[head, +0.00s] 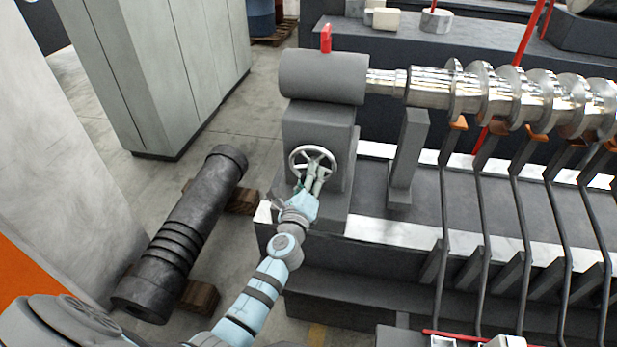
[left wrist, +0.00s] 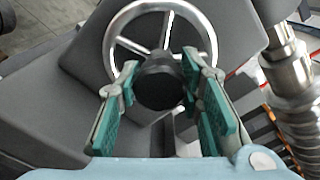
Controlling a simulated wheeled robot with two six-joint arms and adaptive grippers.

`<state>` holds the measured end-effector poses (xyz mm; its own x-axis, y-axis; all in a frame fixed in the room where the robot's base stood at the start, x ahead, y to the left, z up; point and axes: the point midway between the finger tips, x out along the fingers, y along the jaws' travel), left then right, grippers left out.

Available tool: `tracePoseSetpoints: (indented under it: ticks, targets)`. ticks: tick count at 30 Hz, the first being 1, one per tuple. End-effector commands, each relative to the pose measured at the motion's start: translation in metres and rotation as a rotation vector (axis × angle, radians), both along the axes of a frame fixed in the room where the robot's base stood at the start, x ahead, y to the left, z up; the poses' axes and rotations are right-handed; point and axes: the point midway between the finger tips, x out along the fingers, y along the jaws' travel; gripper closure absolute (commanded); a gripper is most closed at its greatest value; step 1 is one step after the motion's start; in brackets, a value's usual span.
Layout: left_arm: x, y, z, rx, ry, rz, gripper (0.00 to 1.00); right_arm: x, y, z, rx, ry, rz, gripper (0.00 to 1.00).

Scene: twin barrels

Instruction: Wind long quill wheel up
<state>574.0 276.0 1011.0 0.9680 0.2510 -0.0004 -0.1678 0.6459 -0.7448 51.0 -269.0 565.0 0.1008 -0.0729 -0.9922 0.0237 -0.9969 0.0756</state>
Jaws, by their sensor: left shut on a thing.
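The wheel (head: 311,149) is a silver spoked handwheel on the front of a grey block-shaped housing (head: 318,125) under a grey cylinder. My left gripper (head: 314,180) reaches up to the wheel's lower part from below. In the left wrist view the wheel's rim (left wrist: 208,32) fills the top middle. A dark round knob (left wrist: 158,82) stands out in front of the wheel, between the green pads of my left gripper (left wrist: 160,88). The gripper is shut on this knob, which hides the wheel's lower middle. My right gripper is not in view.
A shiny ridged shaft (head: 485,90) runs right from the grey cylinder (head: 325,77), with several dark bent bars below it. A red piece (head: 326,38) stands on the cylinder. A dark ribbed roll (head: 185,235) lies on wooden blocks at left. Bare floor lies behind it.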

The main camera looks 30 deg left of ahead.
Motion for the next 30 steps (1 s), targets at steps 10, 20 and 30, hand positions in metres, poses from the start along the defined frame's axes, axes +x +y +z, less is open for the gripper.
tracePoseSetpoints:
  ticks: [10, 20, 30]
  targets:
    - [0.000, 0.000, 0.001, 0.000, -0.002, 0.001, 0.46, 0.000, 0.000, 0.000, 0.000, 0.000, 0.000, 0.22]
    - [-0.007, -0.002, 0.000, -0.002, -0.002, 0.000, 0.46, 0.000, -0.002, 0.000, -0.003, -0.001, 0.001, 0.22]
    - [-0.090, -0.023, 0.000, -0.003, 0.000, 0.001, 0.46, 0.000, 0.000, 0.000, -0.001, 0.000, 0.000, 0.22]
